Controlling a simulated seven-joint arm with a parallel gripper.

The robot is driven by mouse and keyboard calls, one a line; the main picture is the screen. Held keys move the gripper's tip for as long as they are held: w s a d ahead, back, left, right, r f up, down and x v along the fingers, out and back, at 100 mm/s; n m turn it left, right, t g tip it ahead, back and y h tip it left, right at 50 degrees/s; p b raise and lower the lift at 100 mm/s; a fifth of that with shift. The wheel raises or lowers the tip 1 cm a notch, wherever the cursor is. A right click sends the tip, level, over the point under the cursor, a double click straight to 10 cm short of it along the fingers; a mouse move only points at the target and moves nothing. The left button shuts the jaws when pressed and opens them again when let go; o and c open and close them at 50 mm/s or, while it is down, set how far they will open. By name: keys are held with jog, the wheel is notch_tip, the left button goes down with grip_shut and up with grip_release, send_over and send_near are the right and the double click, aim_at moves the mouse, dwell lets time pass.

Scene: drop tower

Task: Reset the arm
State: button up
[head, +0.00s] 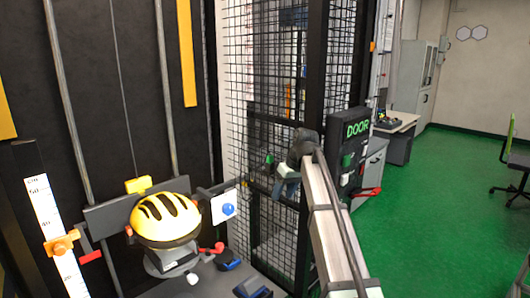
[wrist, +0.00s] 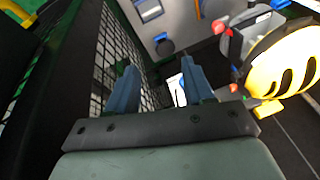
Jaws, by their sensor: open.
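My arm (head: 332,225) reaches up from the lower right in the head view, and its end bends downward beside the wire mesh. My gripper (head: 286,188) hangs there, small and partly hidden by its own wrist. In the wrist view my gripper (wrist: 160,68) shows two blue-grey fingers spread apart, with nothing between them. The yellow helmet (head: 165,218) with black slots sits on a stand left of my gripper, well apart from it. It also shows at the right edge of the wrist view (wrist: 284,62).
The mesh cage (head: 262,75) stands close to my gripper. A black panel marked DOOR (head: 350,150) with a red handle (head: 366,192) is just right of it. A white plate with a blue knob (head: 226,207) stands beside the helmet. The green floor (head: 440,190) is open at right.

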jog(key=s+d+f+m+g+h, duration=0.15)
jog(key=s+f, duration=0.45)
jog(key=f, duration=0.9)
jog(key=s+d+f+m+g, duration=0.15)
jog(key=s+f, duration=0.55)
jog(key=f, duration=0.8)
jog(key=s+d+f+m+g, duration=0.1)
jog(key=s+d+f, duration=0.35)
jog(key=f, duration=1.05)
jog(key=s+d+f+g, duration=0.1)
jog(key=s+f, duration=0.5)
jog(key=s, duration=0.7)
jog(key=s+d+f+m+g+h, duration=0.1)
jog(key=s+f, duration=0.6)
jog(key=s, duration=0.6)
jog(key=s+d+f+m+g+h, duration=0.1)
jog(key=s+f, duration=0.6)
jog(key=s, duration=0.7)
jog(key=shift+f+g, duration=0.25)
jog(key=shift+g, duration=0.35)
jog(key=shift+c, duration=0.5)
